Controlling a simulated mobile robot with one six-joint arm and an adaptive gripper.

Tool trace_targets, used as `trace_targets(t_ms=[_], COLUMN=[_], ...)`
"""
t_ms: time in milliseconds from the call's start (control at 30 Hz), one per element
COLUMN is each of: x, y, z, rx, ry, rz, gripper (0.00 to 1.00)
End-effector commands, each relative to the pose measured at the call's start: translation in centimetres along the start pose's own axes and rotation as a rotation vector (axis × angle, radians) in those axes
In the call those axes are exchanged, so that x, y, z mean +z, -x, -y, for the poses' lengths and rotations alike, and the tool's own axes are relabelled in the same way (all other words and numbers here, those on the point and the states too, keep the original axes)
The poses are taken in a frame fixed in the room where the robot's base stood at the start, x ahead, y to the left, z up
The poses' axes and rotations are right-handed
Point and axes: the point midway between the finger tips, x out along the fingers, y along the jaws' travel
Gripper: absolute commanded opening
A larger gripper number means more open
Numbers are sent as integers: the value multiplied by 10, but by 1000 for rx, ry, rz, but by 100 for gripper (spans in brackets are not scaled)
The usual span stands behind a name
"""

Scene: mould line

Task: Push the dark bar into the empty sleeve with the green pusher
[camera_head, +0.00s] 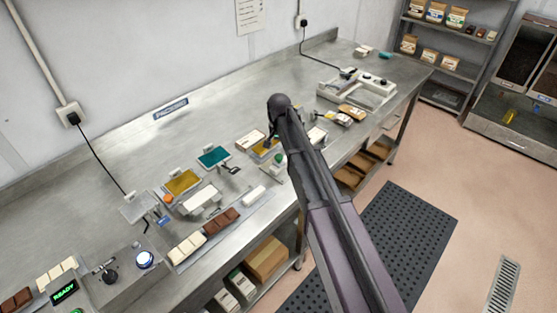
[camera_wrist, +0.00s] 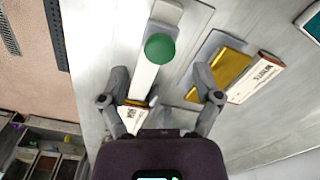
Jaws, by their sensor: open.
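The dark brown bar (camera_head: 221,221) lies on a long pale strip on the steel bench, between a cream bar and a white block (camera_head: 254,194). The green pusher (camera_head: 280,160) shows as a round green knob beside my arm; its knob (camera_wrist: 160,48) is large in the wrist view, over a white length. My gripper (camera_wrist: 161,75) is open and empty, with the knob just beyond and between its fingertips. My arm hides part of the bench around it. I cannot tell which of the pale pieces is the empty sleeve. The dark bar is not visible in the wrist view.
A cream bar (camera_head: 187,247) lies near the dark bar. Gold (camera_head: 182,182) and teal (camera_head: 213,157) pieces sit behind. A printed carton (camera_wrist: 255,78) lies right of my gripper. A white appliance (camera_head: 358,88) stands at the far end. The bench's back is mostly clear.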

Motion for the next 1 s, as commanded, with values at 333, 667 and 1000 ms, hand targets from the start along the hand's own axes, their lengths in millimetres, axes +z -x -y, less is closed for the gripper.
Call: trace_targets(t_ms=[333, 667, 1000], x=[0, 0, 0], y=[-28, -35, -34], z=[0, 0, 0], rx=[0, 0, 0], ry=[0, 0, 0], rz=[0, 0, 0], gripper=[82, 82, 61])
